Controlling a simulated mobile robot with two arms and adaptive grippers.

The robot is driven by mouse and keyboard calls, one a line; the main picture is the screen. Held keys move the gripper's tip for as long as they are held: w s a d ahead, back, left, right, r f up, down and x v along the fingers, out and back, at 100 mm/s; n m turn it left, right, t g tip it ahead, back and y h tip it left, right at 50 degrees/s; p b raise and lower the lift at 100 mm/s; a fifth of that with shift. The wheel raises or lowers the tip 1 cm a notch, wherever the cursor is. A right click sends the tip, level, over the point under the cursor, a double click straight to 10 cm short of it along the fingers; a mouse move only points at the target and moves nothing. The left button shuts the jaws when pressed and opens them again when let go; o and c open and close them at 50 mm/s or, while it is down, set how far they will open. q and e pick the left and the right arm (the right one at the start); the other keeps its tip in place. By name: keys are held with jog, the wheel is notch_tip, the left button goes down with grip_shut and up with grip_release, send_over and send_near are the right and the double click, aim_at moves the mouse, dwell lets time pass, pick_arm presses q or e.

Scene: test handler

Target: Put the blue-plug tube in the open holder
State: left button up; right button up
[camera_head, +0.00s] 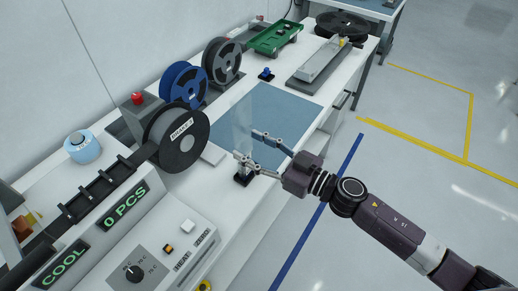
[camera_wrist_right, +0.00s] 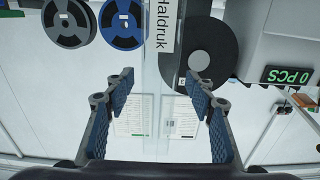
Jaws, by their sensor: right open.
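My right gripper (camera_head: 262,152) is open above the bench, close to a clear upright tube (camera_head: 241,120). In the right wrist view the clear tube, with a white label (camera_wrist_right: 165,25), runs between the spread fingers (camera_wrist_right: 160,90); I see no contact. A small dark holder (camera_head: 242,180) is below the fingers at the tube's foot. A small black block with a blue part (camera_head: 266,73) stands farther back; I cannot tell whether it is a holder or a plug. The plug colour of the tube is not clear. My left gripper is not in view.
A blue mat (camera_head: 285,112) lies on the bench behind the gripper. A black reel (camera_head: 178,138), a blue reel (camera_head: 184,86) and a grey reel (camera_head: 222,62) stand left. A green tray (camera_head: 275,37) and a long grey rail (camera_head: 322,60) are at the back.

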jog(key=shift+s+d, duration=0.15)
jog(key=shift+d, duration=0.1)
jog(key=b+v, duration=0.3)
jog(key=v, duration=0.8)
jog(key=shift+s+b, duration=0.15)
jog(key=shift+b, duration=0.2)
jog(key=shift+d+r, duration=0.1)
jog(key=shift+d, duration=0.05)
